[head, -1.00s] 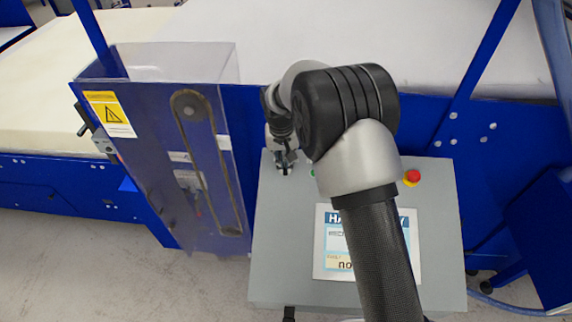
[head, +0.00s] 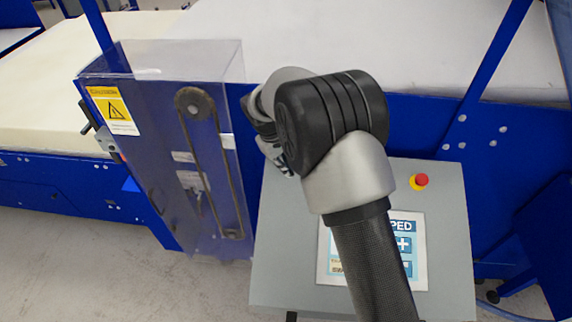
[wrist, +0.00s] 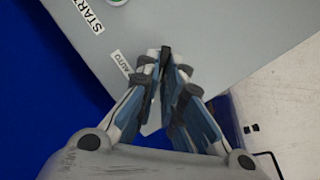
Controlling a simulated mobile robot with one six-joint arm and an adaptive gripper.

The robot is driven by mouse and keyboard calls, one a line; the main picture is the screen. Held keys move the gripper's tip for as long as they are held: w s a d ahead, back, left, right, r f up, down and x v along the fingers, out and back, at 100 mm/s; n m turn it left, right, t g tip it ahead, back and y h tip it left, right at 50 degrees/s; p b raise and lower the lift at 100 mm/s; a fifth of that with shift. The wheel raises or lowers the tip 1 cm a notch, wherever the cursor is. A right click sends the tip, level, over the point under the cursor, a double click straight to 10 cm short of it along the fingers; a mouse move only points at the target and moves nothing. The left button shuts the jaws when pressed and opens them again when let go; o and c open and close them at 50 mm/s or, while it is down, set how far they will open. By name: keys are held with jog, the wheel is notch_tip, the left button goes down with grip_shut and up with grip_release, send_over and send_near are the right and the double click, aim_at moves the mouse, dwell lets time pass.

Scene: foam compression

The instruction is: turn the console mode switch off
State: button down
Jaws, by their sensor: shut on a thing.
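The grey console (head: 440,260) stands in front of the blue machine, below the arm in the head view. The mode switch (wrist: 166,50) is a small dark piece between my fingertips in the wrist view, beside an "AUTO" label (wrist: 121,62). My gripper (wrist: 165,62) is shut on it at the console's corner area. In the head view my gripper (head: 284,160) is at the console's upper left, partly behind my arm. The switch is hidden there, and its pointing direction cannot be told.
A red emergency button (head: 420,181) sits at the console's upper right. The screen (head: 332,262) is partly covered by my arm and reads "PED" at its end. A clear guard (head: 215,65) over a belt stands left of the console. A "START" label (wrist: 86,14) is near a green button.

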jog(key=shift+f, duration=0.1)
dwell(0.3)
jog(key=c, duration=1.7)
grip_release()
jog(key=v, duration=1.2)
jog(key=shift+a, duration=0.1)
